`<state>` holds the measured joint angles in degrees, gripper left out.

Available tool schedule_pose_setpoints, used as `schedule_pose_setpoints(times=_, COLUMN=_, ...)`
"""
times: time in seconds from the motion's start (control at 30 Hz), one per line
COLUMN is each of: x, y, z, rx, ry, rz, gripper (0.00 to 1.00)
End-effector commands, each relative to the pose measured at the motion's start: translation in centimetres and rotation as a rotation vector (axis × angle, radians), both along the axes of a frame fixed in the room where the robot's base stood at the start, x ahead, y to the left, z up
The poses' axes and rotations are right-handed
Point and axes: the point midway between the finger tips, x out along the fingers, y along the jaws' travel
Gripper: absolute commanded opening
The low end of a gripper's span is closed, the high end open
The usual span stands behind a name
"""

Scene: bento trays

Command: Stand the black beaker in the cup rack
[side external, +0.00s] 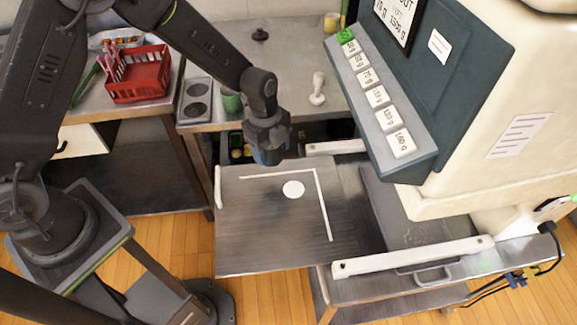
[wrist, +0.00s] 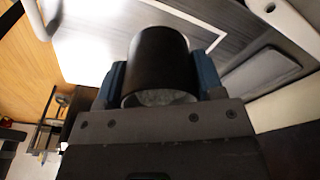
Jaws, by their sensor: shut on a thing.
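My gripper (side external: 269,155) is above the far edge of the steel plate in the side view, pointing down. In the wrist view its blue fingers (wrist: 162,80) are shut on the black beaker (wrist: 160,58), one on each side. The beaker's open rim faces the camera and its inside looks pale grey. In the side view the beaker cannot be made out behind the gripper. A grey block with two dark round openings (side external: 197,88), which looks like the cup rack, stands on the back bench, left of my gripper and apart from it.
A green cup (side external: 231,102) stands right beside the rack. A red basket (side external: 137,75) is further left, and a white stamp-like object (side external: 317,90) is to the right. A large machine with a button panel (side external: 380,95) fills the right side. The steel plate (side external: 270,235) bears a white disc.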

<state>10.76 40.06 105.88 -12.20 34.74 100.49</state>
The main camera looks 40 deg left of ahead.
Motion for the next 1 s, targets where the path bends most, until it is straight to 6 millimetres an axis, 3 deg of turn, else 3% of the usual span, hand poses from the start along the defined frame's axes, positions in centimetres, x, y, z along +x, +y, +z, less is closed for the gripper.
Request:
schedule_pose_setpoints(times=0.1, x=-0.1, y=2.5, z=1.5, rx=0.0, ry=-0.003, rz=0.003, gripper=0.36)
schedule_pose_setpoints(times=0.47, x=-0.1, y=7.7, z=3.9, rx=0.0, ry=-0.003, rz=0.006, gripper=0.36)
schedule_pose_setpoints(times=0.57, x=0.2, y=11.1, z=4.8, rx=0.001, ry=-0.005, rz=0.015, gripper=0.36)
schedule_pose_setpoints(times=0.73, x=-0.3, y=19.4, z=6.7, rx=0.003, ry=-0.007, rz=0.028, gripper=0.36)
schedule_pose_setpoints(times=0.9, x=-2.6, y=27.4, z=8.7, rx=0.004, ry=-0.007, rz=0.036, gripper=0.36)
schedule_pose_setpoints(times=1.0, x=-4.3, y=31.1, z=9.7, rx=0.004, ry=-0.005, rz=0.041, gripper=0.36)
